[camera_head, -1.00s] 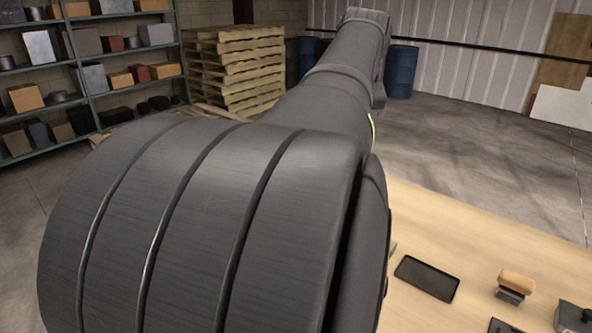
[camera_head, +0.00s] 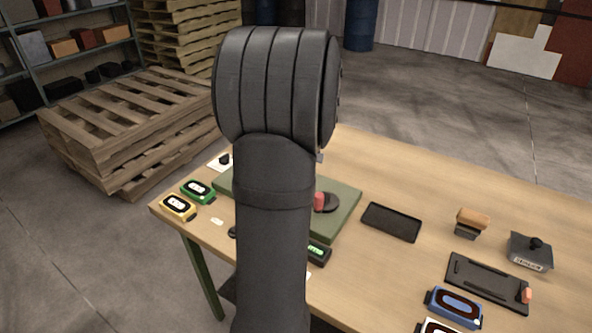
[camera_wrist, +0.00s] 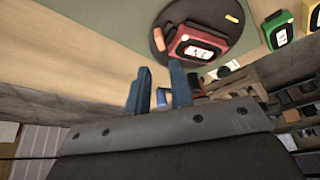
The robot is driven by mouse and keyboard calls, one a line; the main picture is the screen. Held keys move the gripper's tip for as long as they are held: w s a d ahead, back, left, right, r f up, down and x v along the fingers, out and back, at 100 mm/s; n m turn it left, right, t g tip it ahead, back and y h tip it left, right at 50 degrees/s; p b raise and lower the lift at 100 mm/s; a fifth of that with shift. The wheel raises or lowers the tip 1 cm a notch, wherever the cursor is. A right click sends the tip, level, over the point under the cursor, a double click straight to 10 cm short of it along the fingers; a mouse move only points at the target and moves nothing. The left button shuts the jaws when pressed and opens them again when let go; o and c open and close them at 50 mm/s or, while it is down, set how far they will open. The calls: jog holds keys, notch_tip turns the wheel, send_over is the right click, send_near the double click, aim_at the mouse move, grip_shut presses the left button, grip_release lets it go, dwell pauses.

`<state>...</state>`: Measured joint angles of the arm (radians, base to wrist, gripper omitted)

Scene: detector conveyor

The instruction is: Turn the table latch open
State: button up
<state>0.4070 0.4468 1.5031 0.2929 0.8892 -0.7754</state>
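A dark round disc (camera_head: 333,203) lies on a green board (camera_head: 347,217) on the table, partly hidden by my arm. A red device with a white display (camera_wrist: 203,40) rests on the disc in the wrist view; part of its red body (camera_head: 319,202) shows in the head view. A small orange piece (camera_wrist: 158,12) also sits on the disc. I cannot tell which part is the latch. My gripper (camera_wrist: 161,68) has its two blue-grey fingers apart, below the disc in the wrist picture and not touching it. The head view hides my gripper behind my arm.
Green (camera_head: 198,191) and yellow (camera_head: 178,206) devices stand at the table's left. A black tray (camera_head: 391,222), an orange-topped block (camera_head: 472,221), a grey block with a knob (camera_head: 530,251), a dark plate (camera_head: 487,283) and a blue device (camera_head: 455,306) lie right. Pallets (camera_head: 125,125) stand beyond.

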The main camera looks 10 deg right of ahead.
jog(key=x, duration=0.9)
jog(key=shift+w+f, duration=0.15)
jog(key=shift+f, duration=0.15)
jog(key=shift+c, duration=0.2)
grip_shut()
